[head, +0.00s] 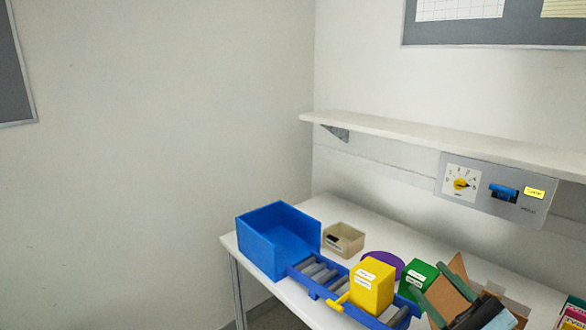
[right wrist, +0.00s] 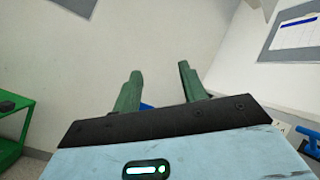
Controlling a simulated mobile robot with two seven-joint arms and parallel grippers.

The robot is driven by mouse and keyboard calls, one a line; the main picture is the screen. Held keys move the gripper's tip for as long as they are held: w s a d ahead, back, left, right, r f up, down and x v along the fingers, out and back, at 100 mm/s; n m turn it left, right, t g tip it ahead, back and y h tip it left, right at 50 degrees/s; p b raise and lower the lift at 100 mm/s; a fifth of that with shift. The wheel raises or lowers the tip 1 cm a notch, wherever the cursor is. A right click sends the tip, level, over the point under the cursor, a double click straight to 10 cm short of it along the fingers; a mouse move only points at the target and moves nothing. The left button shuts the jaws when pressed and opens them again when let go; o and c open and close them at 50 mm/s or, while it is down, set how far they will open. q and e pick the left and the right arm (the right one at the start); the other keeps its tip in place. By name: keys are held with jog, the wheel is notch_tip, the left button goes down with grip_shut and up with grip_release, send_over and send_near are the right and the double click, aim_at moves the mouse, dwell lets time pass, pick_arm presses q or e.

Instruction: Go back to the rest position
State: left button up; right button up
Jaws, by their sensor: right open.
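My right gripper (head: 427,278) shows at the lower right of the head view, low over the table. Its two green fingers are spread apart with nothing between them. In the right wrist view the open gripper (right wrist: 159,68) points toward bare wall. The rotary switch (head: 461,184) is a white dial with a yellow knob on a grey wall panel (head: 483,207), above and apart from the gripper. My left gripper is not in view.
The white table (head: 391,238) carries a blue bin (head: 262,252), a beige box (head: 343,240), a blue roller track (head: 335,303), a yellow box (head: 372,289), a green box (head: 422,268) and a purple round item (head: 388,261). A shelf (head: 430,140) juts out above. A green cart (right wrist: 16,115) stands left in the wrist view.

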jog(key=a+r+m+t+h, duration=0.2)
jog(key=a+m+t, duration=0.3)
jog(key=a+m, duration=0.25)
jog(key=s+d+f+n+g+h, duration=0.1)
jog(key=s+f+n+g+h, duration=0.25)
jog(key=f+n, duration=0.8)
jog(key=s+d+f+n+g+h, duration=0.25)
jog(key=f+n+g, duration=0.4)
jog(key=f, duration=0.75)
jog(key=s+d+f+n+g+h, duration=0.2)
jog(key=s+d+f+n+h, duration=0.1)
jog(key=s+d+f+n, duration=0.45)
jog(key=s+d+f+n+g+h, duration=0.25)
jog(key=s+d+f+n, duration=0.25)
jog(key=s+f+n, duration=0.5)
jog(key=a+f+m, duration=0.1)
jog(key=a+m, duration=0.5)
jog(key=a, duration=0.5)
jog(key=shift+w+a+f+m+t, duration=0.2)
jog(key=shift+a+m+t, duration=0.1)
jog(key=shift+a+t, duration=0.05)
